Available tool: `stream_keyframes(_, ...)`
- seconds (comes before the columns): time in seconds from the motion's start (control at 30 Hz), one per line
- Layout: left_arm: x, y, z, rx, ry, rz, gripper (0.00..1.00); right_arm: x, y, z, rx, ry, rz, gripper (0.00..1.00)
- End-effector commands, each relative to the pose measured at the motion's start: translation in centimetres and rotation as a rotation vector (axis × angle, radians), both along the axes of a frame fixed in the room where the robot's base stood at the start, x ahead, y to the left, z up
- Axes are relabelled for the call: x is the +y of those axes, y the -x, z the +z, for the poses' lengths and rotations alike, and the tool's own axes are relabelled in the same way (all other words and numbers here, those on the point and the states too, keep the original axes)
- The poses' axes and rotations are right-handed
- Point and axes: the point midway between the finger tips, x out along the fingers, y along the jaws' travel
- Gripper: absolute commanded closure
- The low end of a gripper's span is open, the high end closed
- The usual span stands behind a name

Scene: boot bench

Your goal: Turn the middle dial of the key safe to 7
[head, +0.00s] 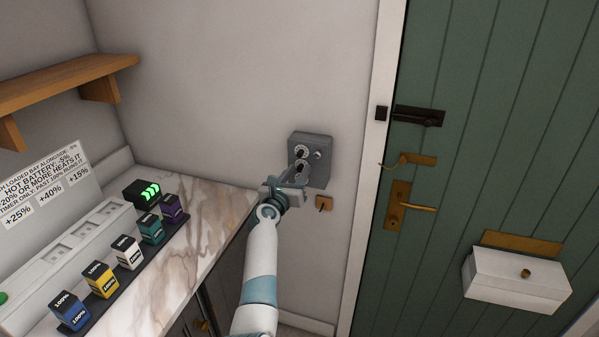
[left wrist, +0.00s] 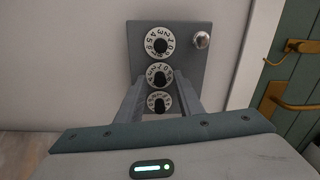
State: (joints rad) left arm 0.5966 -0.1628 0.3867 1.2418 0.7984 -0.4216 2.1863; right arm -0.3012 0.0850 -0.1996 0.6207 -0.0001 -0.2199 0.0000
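The grey key safe (head: 325,150) is fixed to the wall left of the green door. In the left wrist view its face (left wrist: 194,66) carries three white numbered dials with black knobs, stacked vertically: the top dial (left wrist: 159,41), the middle dial (left wrist: 159,75) and the bottom dial (left wrist: 159,103). The middle dial's setting is too small to read surely. My left gripper (head: 299,172) is in front of the safe. Its fingers (left wrist: 160,82) are apart, with tips on either side near the middle dial. I cannot tell whether they touch its knob. My right gripper is not in view.
A silver knob (left wrist: 201,40) sits right of the top dial. The green door (head: 460,120) with brass handles is at right. A marble counter (head: 205,215) with several coloured batteries stands at left, below a wooden shelf (head: 65,82).

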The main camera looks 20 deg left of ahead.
Motion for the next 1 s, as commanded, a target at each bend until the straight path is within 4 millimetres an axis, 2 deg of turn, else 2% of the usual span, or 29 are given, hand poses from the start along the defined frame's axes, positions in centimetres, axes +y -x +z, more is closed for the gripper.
stream_keyframes(0.07,0.0,0.0,0.0,0.0,0.0,0.0,0.66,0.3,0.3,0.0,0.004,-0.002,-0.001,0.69)
stream_keyframes(0.1,0.0,0.0,0.0,0.0,0.0,0.0,0.71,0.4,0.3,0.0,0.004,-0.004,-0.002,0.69)
stream_keyframes(0.2,0.0,0.0,0.0,0.0,0.0,0.0,0.95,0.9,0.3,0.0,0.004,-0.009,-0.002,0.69)
stream_keyframes(0.23,0.0,0.0,0.0,0.0,0.0,0.0,1.0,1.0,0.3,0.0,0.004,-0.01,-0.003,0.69)
stream_keyframes(0.67,0.0,0.0,0.0,-0.001,-0.038,0.0,1.0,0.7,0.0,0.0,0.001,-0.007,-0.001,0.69)
stream_keyframes(1.0,0.1,0.0,0.1,-0.008,-0.22,0.0,1.0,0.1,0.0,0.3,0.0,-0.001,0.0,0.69)
